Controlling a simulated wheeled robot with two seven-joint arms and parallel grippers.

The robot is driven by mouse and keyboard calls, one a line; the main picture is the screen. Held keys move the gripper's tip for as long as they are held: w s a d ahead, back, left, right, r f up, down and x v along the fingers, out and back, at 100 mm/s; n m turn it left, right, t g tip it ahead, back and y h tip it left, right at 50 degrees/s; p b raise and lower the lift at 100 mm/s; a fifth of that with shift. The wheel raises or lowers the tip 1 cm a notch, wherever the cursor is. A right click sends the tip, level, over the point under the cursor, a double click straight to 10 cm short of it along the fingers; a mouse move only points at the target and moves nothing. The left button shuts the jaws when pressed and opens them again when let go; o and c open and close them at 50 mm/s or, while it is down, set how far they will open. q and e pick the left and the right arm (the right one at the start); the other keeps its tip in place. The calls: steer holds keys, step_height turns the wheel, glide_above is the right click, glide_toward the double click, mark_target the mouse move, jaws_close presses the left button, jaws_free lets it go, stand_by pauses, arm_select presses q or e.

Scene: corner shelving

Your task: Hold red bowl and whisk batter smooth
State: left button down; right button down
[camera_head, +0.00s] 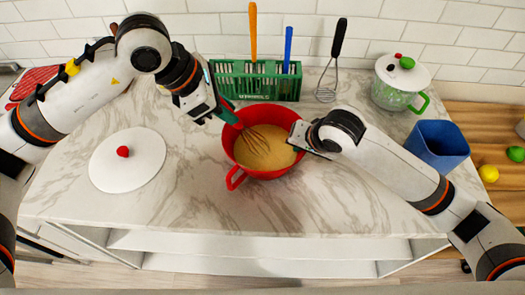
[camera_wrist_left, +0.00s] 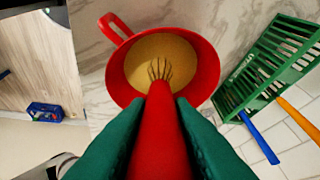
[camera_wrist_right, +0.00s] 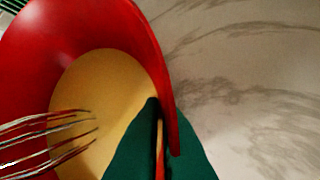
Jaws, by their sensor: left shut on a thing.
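The red bowl (camera_head: 236,163) stands on the marble counter with tan batter (camera_head: 268,160) in it. The right wrist view shows its red wall (camera_wrist_right: 30,60) close up. My left gripper (camera_head: 227,113) is shut on the red handle of the whisk (camera_wrist_left: 160,125). The whisk is tilted, and its wire end (camera_head: 255,142) is down in the batter. My right gripper (camera_head: 297,140) is at the bowl's right rim. Its green fingers (camera_wrist_right: 162,145) straddle the rim closely, one inside and one outside, and look shut on it.
A white lid (camera_head: 128,165) with a red knob lies left of the bowl. A green rack (camera_head: 255,85) with upright utensils stands behind. A second whisk (camera_head: 332,65), a lidded pot (camera_head: 398,85) and a blue bin (camera_head: 437,147) stand right. The counter in front is clear.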

stand_by(0.3)
arm_select(q)
steer(key=shift+r, duration=5.9)
arm_select(e)
steer(key=c, duration=1.6)
jaws_free()
steer(key=shift+o, duration=0.2)
steer(key=v, duration=1.2)
